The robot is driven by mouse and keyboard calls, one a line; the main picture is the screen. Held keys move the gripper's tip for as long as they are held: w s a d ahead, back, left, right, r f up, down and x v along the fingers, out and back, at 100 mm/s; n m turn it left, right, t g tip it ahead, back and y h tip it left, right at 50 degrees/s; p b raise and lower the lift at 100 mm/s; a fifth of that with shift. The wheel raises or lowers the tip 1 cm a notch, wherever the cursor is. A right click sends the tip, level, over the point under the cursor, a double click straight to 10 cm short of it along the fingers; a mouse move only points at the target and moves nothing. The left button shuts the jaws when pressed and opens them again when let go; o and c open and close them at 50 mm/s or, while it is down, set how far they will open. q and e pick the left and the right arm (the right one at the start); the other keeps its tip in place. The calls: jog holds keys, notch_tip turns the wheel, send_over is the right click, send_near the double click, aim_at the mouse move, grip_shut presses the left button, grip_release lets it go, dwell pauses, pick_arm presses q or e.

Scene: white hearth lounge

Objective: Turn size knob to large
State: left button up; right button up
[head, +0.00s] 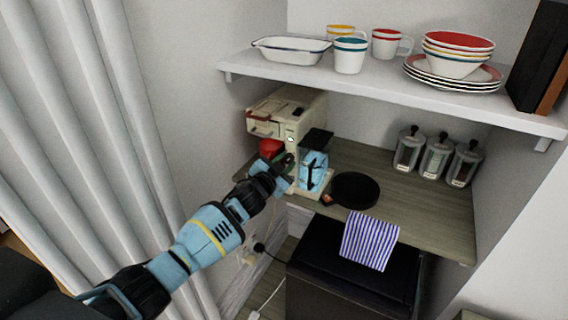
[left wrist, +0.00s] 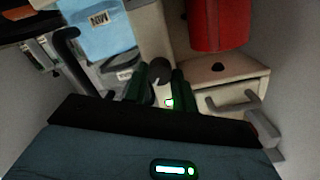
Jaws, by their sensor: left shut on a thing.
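The cream coffee machine (head: 262,126) stands at the left end of the counter under the shelf. It also fills the upper part of the left wrist view (left wrist: 230,75). My left gripper (head: 285,161) reaches in from the left to the front of the machine, beside a red part (head: 270,147). In the left wrist view its green fingers (left wrist: 160,76) are close together at a small dark round knob (left wrist: 159,69) on the machine, shut on it. The knob's markings and its setting cannot be read. My right gripper is not in view.
A blue tank (head: 313,165) with a dark handle is at the machine's right side. A black pan (head: 354,190) and several lidded jars (head: 437,157) stand on the counter (head: 410,205). The shelf (head: 380,82) above holds crockery.

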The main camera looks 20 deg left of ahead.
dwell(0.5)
pick_arm(q)
jog(key=o, duration=1)
jog(key=shift+s, duration=0.1)
jog(key=s+a, duration=0.1)
jog(key=s, duration=0.6)
jog(key=shift+s+r+p, duration=0.3)
jog(key=shift+p, duration=0.15)
jog(key=shift+a, duration=0.1)
jog(key=s+d+f+n+g, duration=0.1)
jog(key=s+d+f+g, duration=0.1)
jog(key=s+f, duration=0.7)
jog(key=s+d+f+n+g, duration=0.1)
jog(key=s+d+f+g, duration=0.1)
jog(key=s+f, duration=0.75)
jog(key=s+f+n+g, duration=0.1)
jog(key=s+f, duration=0.2)
jog(key=s, duration=0.8)
jog(key=s+f+n+g, duration=0.2)
jog(key=s+f, duration=0.1)
jog(key=s, duration=0.9)
jog(key=shift+f+y, duration=0.25)
jog(key=shift+y, duration=0.15)
